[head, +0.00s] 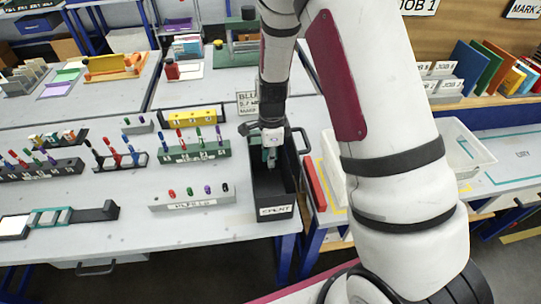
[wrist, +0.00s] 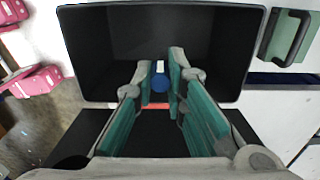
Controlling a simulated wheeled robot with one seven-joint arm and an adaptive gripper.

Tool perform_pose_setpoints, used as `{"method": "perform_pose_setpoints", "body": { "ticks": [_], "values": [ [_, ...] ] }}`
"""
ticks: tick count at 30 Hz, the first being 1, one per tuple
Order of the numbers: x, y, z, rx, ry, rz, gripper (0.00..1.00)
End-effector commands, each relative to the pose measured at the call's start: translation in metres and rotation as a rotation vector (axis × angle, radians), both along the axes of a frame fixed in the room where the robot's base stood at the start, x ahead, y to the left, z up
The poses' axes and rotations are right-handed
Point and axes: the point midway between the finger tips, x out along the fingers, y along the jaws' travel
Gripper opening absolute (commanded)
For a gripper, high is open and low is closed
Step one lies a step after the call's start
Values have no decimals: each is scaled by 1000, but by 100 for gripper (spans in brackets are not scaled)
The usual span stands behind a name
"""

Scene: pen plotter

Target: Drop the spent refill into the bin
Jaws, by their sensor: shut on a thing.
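The black bin (head: 271,212), with a "SPENT" label on its front, stands at the table's front right edge in the head view. Its dark inside and grey rim (wrist: 246,55) fill the upper middle of the wrist view. My gripper (head: 270,158) is over the bin's opening, pointing down. In the wrist view its teal fingers (wrist: 163,76) are shut on the spent refill (wrist: 160,84), which shows a round blue end and a bit of white. Most of the refill is hidden between the fingers. I cannot tell how deep the fingertips are relative to the rim.
A white rack (head: 191,198) with several coloured caps stands left of the bin. A green rack (head: 195,150) with pens is behind it. A red block (head: 315,184) and a white crate (head: 470,145) are to the right.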

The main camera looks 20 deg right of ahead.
Motion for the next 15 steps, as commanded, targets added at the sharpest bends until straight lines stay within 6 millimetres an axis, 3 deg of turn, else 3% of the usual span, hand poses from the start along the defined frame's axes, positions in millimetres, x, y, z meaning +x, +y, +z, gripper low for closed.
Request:
{"method": "perform_pose_setpoints", "body": {
  "ticks": [1,4,15],
  "values": [
    [0,0,0,0,0,0,15],
    [0,0,0,0,0,0,36],
    [0,0,4,0,-1,0,36]
  ]
}}
